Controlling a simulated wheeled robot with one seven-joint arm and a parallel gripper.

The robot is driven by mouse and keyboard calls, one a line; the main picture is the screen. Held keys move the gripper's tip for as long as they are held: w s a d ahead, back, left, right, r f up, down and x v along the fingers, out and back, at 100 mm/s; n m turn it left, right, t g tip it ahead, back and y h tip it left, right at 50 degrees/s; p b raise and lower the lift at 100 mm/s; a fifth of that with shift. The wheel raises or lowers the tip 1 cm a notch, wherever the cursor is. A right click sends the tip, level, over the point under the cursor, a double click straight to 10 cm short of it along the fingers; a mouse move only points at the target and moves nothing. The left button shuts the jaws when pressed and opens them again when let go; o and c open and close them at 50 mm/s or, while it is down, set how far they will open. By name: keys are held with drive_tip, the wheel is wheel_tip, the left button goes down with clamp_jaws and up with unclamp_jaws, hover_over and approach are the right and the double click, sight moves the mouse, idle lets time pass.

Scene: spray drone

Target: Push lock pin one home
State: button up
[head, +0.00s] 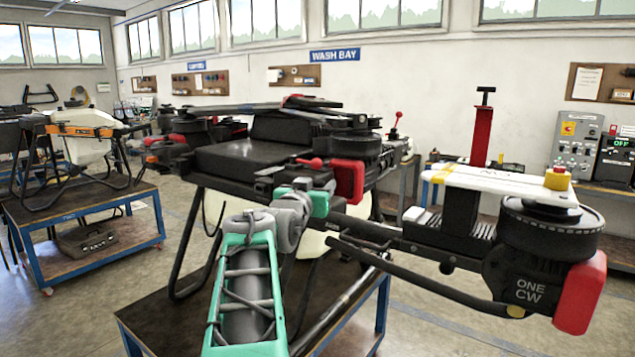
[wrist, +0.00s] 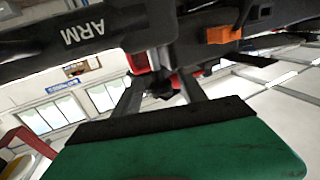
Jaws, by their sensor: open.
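The drone (head: 255,160) stands on a blue-framed table. Its arm marked ONE CW (head: 530,290) reaches to the right. A red-knobbed pin or lever (head: 310,162) shows at the near side of the body, beside a red block (head: 347,182). I cannot tell for certain that this is lock pin one. My gripper (head: 318,200) is just below it, close to the frame; its fingertips are not clear there. In the wrist view my gripper (wrist: 162,84) is open, its two dark fingers pointing at dark drone parts with red pieces (wrist: 174,80) behind. Contact cannot be told.
A black beam marked ARM (wrist: 85,33) and an orange part (wrist: 224,34) hang close over the fingers. A second red-knobbed lever (head: 395,120) stands behind the body. The table (head: 160,330) is below. Another drone (head: 75,140) stands on a cart at left.

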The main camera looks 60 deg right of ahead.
drive_tip(key=shift+w+d, duration=0.1)
drive_tip(key=shift+d, duration=0.3)
clamp_jaws()
